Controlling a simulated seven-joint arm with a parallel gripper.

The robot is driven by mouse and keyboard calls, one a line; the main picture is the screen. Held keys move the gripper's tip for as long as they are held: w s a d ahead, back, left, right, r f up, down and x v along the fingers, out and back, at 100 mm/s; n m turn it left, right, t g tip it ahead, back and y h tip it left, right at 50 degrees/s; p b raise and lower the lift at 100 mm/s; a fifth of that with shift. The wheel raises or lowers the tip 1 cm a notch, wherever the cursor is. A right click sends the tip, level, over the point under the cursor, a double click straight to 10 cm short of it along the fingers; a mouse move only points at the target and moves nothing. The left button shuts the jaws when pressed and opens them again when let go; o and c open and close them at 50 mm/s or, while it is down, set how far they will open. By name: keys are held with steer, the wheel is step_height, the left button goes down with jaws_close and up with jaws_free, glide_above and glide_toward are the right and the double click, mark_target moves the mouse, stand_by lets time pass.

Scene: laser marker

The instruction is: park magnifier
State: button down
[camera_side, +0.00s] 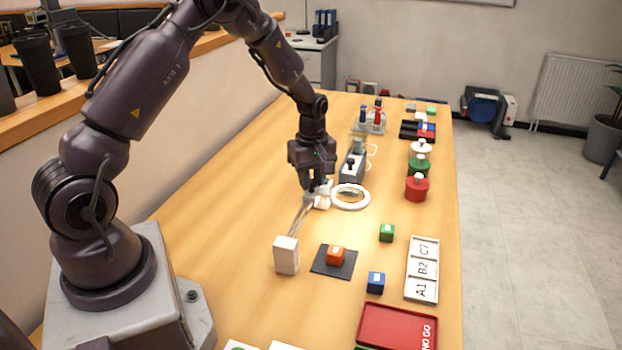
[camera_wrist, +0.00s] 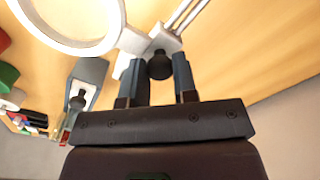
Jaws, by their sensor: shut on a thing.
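The magnifier is a white ring (camera_side: 335,200) on thin rods that run down to a white block base (camera_side: 286,256). Its ring also shows at the upper left of the wrist view (camera_wrist: 108,45). My gripper (camera_side: 318,188) is at the white joint beside the ring. In the wrist view my gripper (camera_wrist: 160,72) has a finger on each side of a black knob (camera_wrist: 160,66) on that joint, and is shut on it. The ring is raised over the table, to the right of the gripper in the side view. The orange block (camera_side: 336,256) sits on a dark pad (camera_side: 322,268) below it.
A grey box with a black knob (camera_side: 352,166) stands just behind the ring. Red (camera_side: 417,189), green and white round knobbed pieces line the right. Green (camera_side: 387,233) and blue (camera_side: 375,282) cubes, a labelled tray (camera_side: 409,285) and a red tray (camera_side: 397,327) lie in front. The table's left is clear.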

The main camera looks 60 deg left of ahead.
steer(key=c, duration=0.9)
jaws_free()
steer(key=shift+w+a, duration=0.15)
step_height(320, 180, up, 13)
steer(key=shift+r, duration=0.1)
steer(key=s+d+r+m+t, duration=0.2)
steer(key=s+d+r+m, duration=0.2)
steer(key=s+d+m, duration=0.1)
steer(key=s+d+r+m+t, duration=0.2)
steer(key=s+d+r+m, duration=0.2)
steer(key=s, duration=0.5)
steer(key=s+d+r+m+t, duration=0.1)
steer(key=s+d+r+m, duration=0.3)
steer(key=s+d+m, duration=0.3)
steer(key=shift+d+r+m+t, duration=0.15)
steer(key=shift+d+m+t, duration=0.2)
steer(key=shift+m, duration=0.65)
